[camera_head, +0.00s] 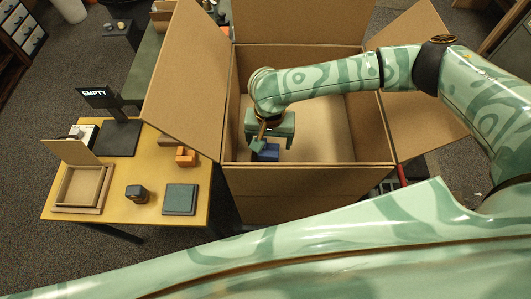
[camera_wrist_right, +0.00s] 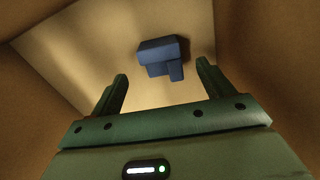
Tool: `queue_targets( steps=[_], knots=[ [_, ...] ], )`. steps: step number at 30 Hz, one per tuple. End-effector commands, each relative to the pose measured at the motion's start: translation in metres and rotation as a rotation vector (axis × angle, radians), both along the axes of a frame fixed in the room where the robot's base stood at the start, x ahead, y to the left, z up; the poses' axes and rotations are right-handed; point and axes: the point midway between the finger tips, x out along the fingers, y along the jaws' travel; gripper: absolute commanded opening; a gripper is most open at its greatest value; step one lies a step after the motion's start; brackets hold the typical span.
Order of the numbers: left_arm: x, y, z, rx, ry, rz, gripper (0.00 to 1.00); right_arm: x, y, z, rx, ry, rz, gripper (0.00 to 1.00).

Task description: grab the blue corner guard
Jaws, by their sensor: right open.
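The blue corner guard (camera_head: 268,153) lies inside the large open cardboard box (camera_head: 290,182), near its front wall. In the right wrist view the blue corner guard (camera_wrist_right: 160,52) is a stepped blue block on the box's brown floor. My right gripper (camera_head: 272,144) reaches down into the box, above the guard, and hides part of it in the head view. In the wrist view my right gripper (camera_wrist_right: 162,70) is open, with its fingers spread and the guard beyond the gap between their tips. I see no contact. My left gripper is not in view.
The box walls surround my right gripper, and the flaps (camera_head: 187,85) stand outward.

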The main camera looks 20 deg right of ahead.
Motion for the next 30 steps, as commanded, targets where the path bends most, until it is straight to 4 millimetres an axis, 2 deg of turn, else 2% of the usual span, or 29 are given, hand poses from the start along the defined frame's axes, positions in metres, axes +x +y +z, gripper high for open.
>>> queue_targets(
  steps=[7,15,22,27,30],
  knots=[
    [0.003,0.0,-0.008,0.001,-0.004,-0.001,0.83,0.0,0.0,-0.019,0.0,0.0,0.0,0.8],
    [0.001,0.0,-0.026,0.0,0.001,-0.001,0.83,0.0,0.001,-0.061,-0.001,0.001,0.0,0.8],
    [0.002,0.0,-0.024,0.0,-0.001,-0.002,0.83,0.0,0.001,-0.061,0.0,0.0,0.0,0.8],
    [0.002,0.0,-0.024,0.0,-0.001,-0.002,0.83,0.0,0.001,-0.061,0.0,0.0,0.0,0.33],
    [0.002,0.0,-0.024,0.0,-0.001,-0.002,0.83,0.0,0.001,-0.061,0.0,0.0,0.0,0.32]
  ],
)
